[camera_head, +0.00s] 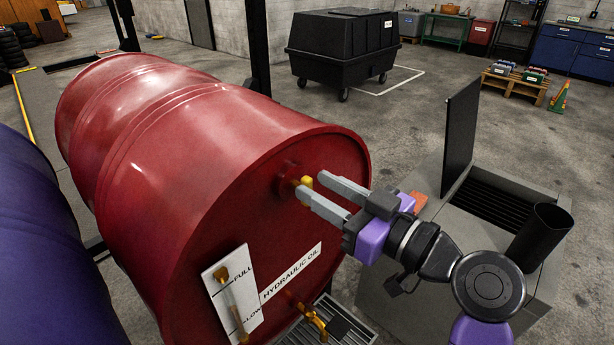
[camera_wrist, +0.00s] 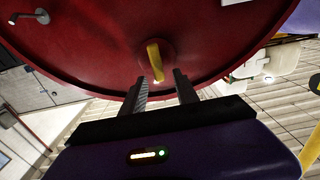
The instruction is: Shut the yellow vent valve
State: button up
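The yellow vent valve (camera_head: 306,182) sits on a round red boss high on the end face of the red drum (camera_head: 215,150), which lies on its side. In the wrist view the valve is a yellow lever (camera_wrist: 155,60) that points toward my gripper (camera_wrist: 159,77). My gripper (camera_head: 311,186) is open, with one grey finger on each side of the lever's near end. I see gaps between the lever and both fingers in the wrist view. In the head view a finger partly hides the valve.
A level gauge (camera_head: 231,298) with FULL and LOW marks and a yellow tap (camera_head: 313,320) are lower on the drum's end. A grey bench (camera_head: 430,270) with an upright dark panel (camera_head: 460,130) stands right. A purple drum (camera_head: 40,240) lies left.

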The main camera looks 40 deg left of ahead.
aim_at(311, 184)
jog(key=shift+w+a, duration=0.15)
jog(key=shift+a, duration=1.55)
grip_shut()
